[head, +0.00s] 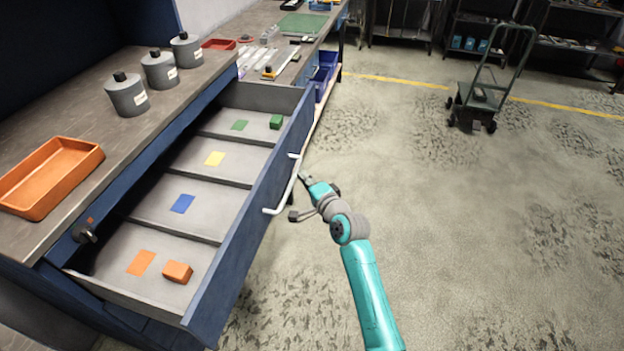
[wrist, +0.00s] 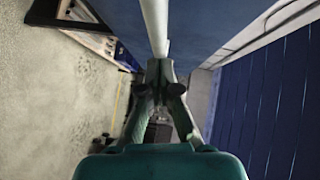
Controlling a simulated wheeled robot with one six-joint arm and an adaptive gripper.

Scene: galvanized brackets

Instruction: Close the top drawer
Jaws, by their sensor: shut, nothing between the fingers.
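The top drawer (head: 262,215) of the blue workbench is pulled far out. Its inside is split into several compartments with coloured patches. A green block (head: 276,122) lies in the far compartment and an orange block (head: 178,272) in the near one. A pale bar handle (head: 288,190) is on the drawer front. My gripper (head: 304,175) is shut and empty, at the outer side of the handle near its far end. In the wrist view, the fingertips (wrist: 160,64) are shut right by the handle (wrist: 155,25); I cannot tell whether they touch it.
On the bench top are an orange tray (head: 50,178), grey canisters (head: 128,97) and several tools. A blue bin (head: 325,75) is beyond the drawer. A hand cart (head: 475,100) stands far right. The floor right of the drawer is clear.

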